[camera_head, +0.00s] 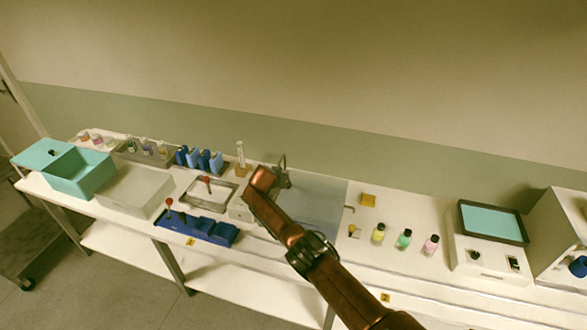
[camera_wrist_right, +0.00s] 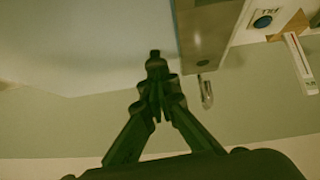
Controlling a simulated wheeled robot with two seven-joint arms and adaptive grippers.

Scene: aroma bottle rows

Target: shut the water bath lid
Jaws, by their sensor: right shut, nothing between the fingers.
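A pale boxy unit (camera_head: 238,208), which I take for the water bath, stands mid-bench, partly hidden behind my right arm. A grey-blue panel (camera_head: 322,200) lies to its right; I cannot tell if this is the lid or how far open it is. In the right wrist view a boxy unit (camera_wrist_right: 240,22) with a blue button shows at the top, with a small metal piece (camera_wrist_right: 206,92) below. My right gripper (camera_head: 284,172) is over the back of the bench by the panel. In the wrist view its fingers (camera_wrist_right: 156,62) are together and empty. My left gripper is out of view.
A wooden stand (camera_head: 241,168) with a white stick is behind the unit. Blue racks (camera_head: 195,229), trays and a teal bin (camera_head: 78,172) fill the left. Small bottles (camera_head: 404,238) and a teal-topped device (camera_head: 490,250) are at right.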

